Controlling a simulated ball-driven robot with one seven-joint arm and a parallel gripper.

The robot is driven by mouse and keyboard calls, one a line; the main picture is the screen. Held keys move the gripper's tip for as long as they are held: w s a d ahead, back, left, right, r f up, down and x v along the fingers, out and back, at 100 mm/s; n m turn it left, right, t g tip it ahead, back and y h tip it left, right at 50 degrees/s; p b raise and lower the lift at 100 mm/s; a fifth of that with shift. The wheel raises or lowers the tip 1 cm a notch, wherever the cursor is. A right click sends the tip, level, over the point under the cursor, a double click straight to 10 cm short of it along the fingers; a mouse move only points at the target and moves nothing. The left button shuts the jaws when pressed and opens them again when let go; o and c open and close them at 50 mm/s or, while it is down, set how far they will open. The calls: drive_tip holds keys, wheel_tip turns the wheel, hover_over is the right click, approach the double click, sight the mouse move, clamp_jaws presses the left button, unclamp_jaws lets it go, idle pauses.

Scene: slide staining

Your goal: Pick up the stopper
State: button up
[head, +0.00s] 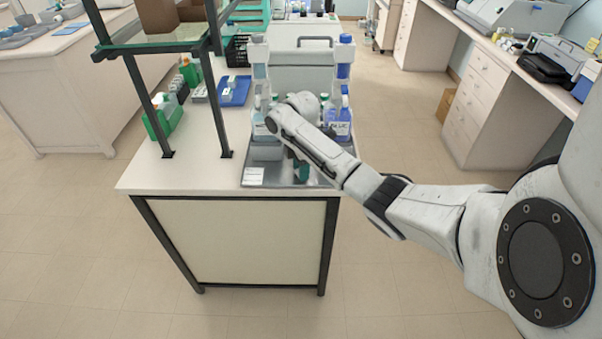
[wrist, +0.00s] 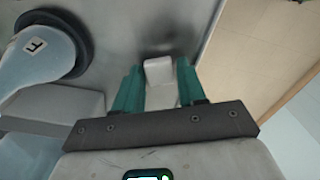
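A small pale block, which looks like the stopper (wrist: 158,72), shows in the wrist view between the two teal fingers of my gripper (wrist: 160,80). One finger stands on each side of it, very close. I cannot tell whether both fingers press on it. Its end reaches slightly past the fingertips, over a grey metal surface. In the head view my gripper (head: 302,172) is low over the metal tray (head: 256,176) at the bench's front. The arm hides most of it, and the stopper does not show there.
A round dark-based vessel (wrist: 48,62) marked "F" stands close left of my fingers. A dark shelf frame (head: 148,100) and a green rack (head: 163,120) are to the left.

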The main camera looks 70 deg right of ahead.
clamp_jaws()
drive_tip(key=shift+r, duration=0.1)
